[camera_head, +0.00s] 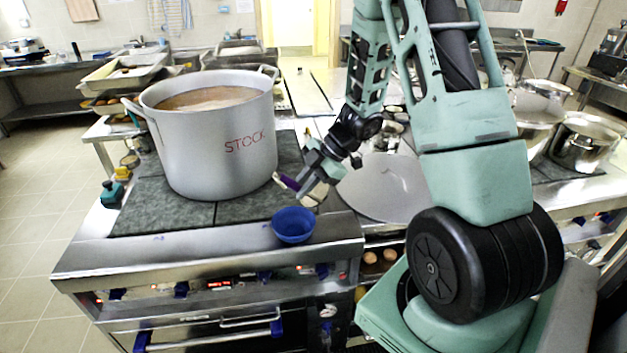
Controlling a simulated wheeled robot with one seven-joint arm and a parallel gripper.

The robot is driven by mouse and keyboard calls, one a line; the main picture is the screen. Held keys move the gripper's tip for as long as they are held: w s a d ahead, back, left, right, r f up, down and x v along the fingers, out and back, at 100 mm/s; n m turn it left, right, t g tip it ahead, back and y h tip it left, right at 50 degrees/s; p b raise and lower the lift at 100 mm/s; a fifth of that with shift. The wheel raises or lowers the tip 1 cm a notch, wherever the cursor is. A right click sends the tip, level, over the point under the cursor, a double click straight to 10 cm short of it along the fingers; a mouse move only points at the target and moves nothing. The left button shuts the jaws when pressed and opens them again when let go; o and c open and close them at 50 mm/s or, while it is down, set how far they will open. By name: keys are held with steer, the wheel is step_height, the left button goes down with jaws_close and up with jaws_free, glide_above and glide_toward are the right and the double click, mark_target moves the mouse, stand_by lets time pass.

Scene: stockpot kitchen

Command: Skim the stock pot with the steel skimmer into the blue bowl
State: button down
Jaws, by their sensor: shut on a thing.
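The large grey stock pot (215,150), marked STOCK, stands upright on the dark stove plates at left, with brownish liquid inside. The small blue bowl (293,226) sits on the stove's front edge, right of the pot's base. My gripper (306,184) is low between the pot and the round metal surface, just above and behind the bowl. It is shut on what looks like the steel skimmer, whose dark purple handle end (287,182) sticks out left towards the pot. The skimmer's head cannot be made out. The bowl's inside looks empty.
A wide round metal surface (382,188) lies right of my gripper. Shiny pots (585,142) stand on the right. A small teal-and-black object (112,193) is at the stove's left edge. Trays (125,74) stand behind the stock pot. Floor is free at left.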

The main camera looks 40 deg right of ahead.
steer(key=w+a+f+g+h+p, duration=0.4)
steer(key=a+f+h+p, duration=0.4)
steer(key=p, duration=0.4)
steer(key=shift+w+a+g+h+p, duration=0.35)
steer(key=shift+a+g+h, duration=0.3)
steer(key=shift+h, duration=0.65)
steer(key=shift+f, duration=0.1)
stand_by(0.4)
stand_by(2.2)
